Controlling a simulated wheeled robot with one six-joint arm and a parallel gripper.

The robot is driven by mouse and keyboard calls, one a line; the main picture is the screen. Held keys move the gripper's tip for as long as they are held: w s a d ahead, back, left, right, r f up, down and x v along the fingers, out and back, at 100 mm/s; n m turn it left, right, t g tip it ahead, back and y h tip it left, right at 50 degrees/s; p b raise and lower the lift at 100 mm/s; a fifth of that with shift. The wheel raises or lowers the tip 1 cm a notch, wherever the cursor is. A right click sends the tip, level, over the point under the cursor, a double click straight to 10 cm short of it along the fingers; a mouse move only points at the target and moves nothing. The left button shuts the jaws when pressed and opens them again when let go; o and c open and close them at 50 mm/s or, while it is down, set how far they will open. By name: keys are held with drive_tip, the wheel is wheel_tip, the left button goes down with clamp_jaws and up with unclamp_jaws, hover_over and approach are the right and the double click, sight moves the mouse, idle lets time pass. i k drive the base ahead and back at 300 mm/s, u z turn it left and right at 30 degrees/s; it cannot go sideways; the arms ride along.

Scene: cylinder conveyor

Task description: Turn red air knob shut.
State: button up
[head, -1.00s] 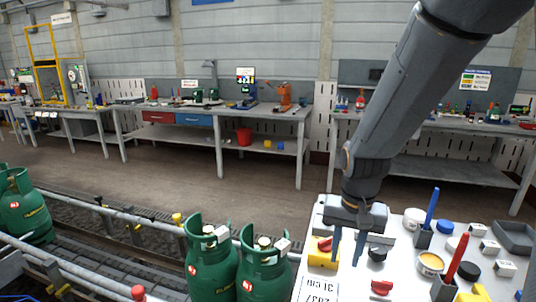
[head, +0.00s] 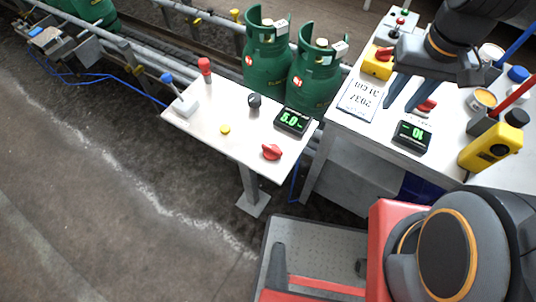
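Several red knobs show in the head view, and I cannot read which is marked air. One red knob (head: 427,104) sits on the right bench top, just right of my gripper's fingers. Another red knob (head: 271,152) lies on the small white panel table (head: 218,140) at centre. A third red knob (head: 384,53) is on a yellow box (head: 377,65). My gripper (head: 401,107) points down over the right bench, its two dark fingers apart with nothing between them. I cannot tell whether the fingertips touch the bench.
Green gas cylinders (head: 315,75) stand on the conveyor behind the panel table. The table carries a display (head: 292,121), a black knob (head: 254,100) and levers. The right bench holds another display (head: 412,136), a yellow handset (head: 494,146) and pots. Open floor (head: 110,210) lies left.

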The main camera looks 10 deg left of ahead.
sight(272, 152)
drive_tip(key=u, duration=0.05)
drive_tip(key=k, duration=0.3)
drive_tip(key=u, duration=1.1)
